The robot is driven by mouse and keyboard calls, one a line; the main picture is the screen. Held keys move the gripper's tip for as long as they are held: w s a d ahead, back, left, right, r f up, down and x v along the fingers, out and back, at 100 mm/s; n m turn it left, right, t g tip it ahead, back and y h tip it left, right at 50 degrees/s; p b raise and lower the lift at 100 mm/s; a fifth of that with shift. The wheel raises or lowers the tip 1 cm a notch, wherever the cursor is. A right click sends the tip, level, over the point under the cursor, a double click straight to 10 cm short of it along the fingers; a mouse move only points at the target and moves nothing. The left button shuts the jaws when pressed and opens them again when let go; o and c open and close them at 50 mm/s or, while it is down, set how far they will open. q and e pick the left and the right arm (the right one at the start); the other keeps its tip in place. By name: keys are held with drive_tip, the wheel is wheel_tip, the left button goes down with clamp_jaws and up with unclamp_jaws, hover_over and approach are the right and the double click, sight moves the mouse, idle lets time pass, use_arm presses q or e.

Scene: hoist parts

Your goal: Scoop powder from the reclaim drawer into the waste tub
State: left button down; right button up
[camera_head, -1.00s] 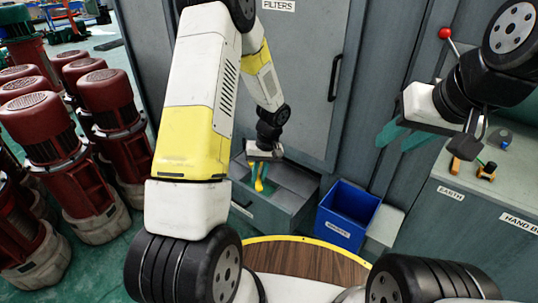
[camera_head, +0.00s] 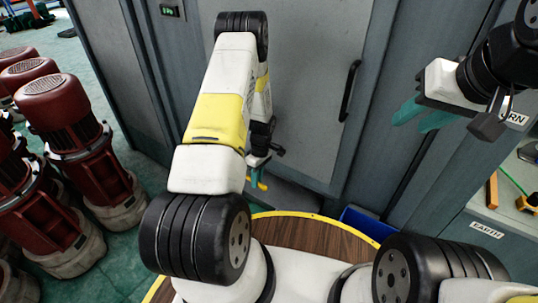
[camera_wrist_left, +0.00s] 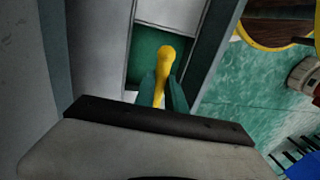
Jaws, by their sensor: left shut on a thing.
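My left gripper (camera_head: 257,172) is shut on a yellow scoop (camera_head: 263,186), in front of the grey cabinet. In the left wrist view the scoop's rounded yellow end (camera_wrist_left: 165,62) shows between the teal fingers (camera_wrist_left: 163,92). Its bowl and any powder in it cannot be made out. Grey surfaces low in front of the cabinet may be the reclaim drawer, mostly hidden by my arm and the round table. The blue waste tub (camera_head: 362,224) shows only as a strip behind the table's rim. My right gripper (camera_head: 412,119) is open and empty at the upper right.
A round wooden table top with a yellow rim (camera_head: 310,236) is close in front of me. Red motors (camera_head: 75,140) stand on the left. A grey bench labelled EARTH (camera_head: 487,232) is at the right. A cabinet door with a black handle (camera_head: 350,90) stands behind.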

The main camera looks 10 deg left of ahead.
use_arm(q)
drive_tip(key=shift+w+f, duration=0.15)
drive_tip(key=shift+f, duration=0.25)
drive_tip(key=shift+g+h, duration=0.3)
drive_tip(key=shift+h, duration=0.3)
drive_tip(key=shift+w+a+f+x, duration=0.2)
drive_tip(key=shift+w+x, duration=0.55)
drive_tip(key=shift+x, duration=2.55)
drive_tip(key=shift+w+a+f+x, duration=0.2)
drive_tip(key=shift+w+x, duration=0.55)
drive_tip(key=shift+x, duration=2.6)
drive_tip(key=shift+w+a+f+x, duration=0.2)
drive_tip(key=shift+w+x, duration=0.55)
drive_tip(key=shift+x, duration=2.55)
drive_tip(key=shift+r, duration=0.1)
drive_tip(key=s+v, duration=0.2)
drive_tip(key=v, duration=0.8)
drive_tip(key=shift+d+r, duration=0.2)
drive_tip(key=shift+s, duration=0.15)
